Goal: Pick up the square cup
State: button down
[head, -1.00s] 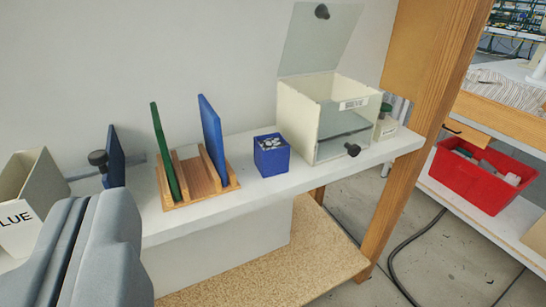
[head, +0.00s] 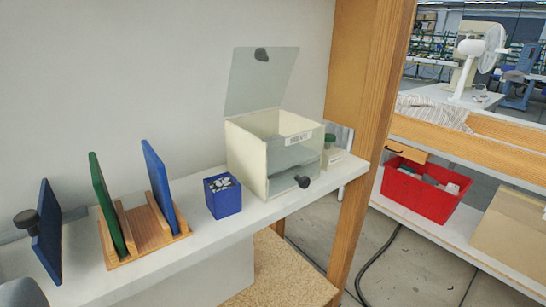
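The square cup (head: 223,200) is a small blue box with an open top, full of small whitish pieces. It stands upright on the white shelf (head: 290,208), between the wooden rack and the cream bin. A grey rounded part of my gripper (head: 22,293) shows only at the lower left corner, well to the left of the cup and apart from it. Its fingertips are out of sight, so I cannot see whether it is open or shut.
Left of the cup, a wooden rack (head: 148,232) holds upright green (head: 108,205) and blue (head: 160,186) panels. Another blue panel with a dark knob (head: 47,232) stands further left. Right is a cream bin (head: 250,160) with a raised clear lid, then a wooden post (head: 372,130).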

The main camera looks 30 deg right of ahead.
aim_at(223, 192)
jog(key=l+u, duration=0.1)
jog(key=l, duration=0.55)
jog(key=k+l+u, duration=0.1)
jog(key=l, duration=0.55)
jog(key=k, duration=0.05)
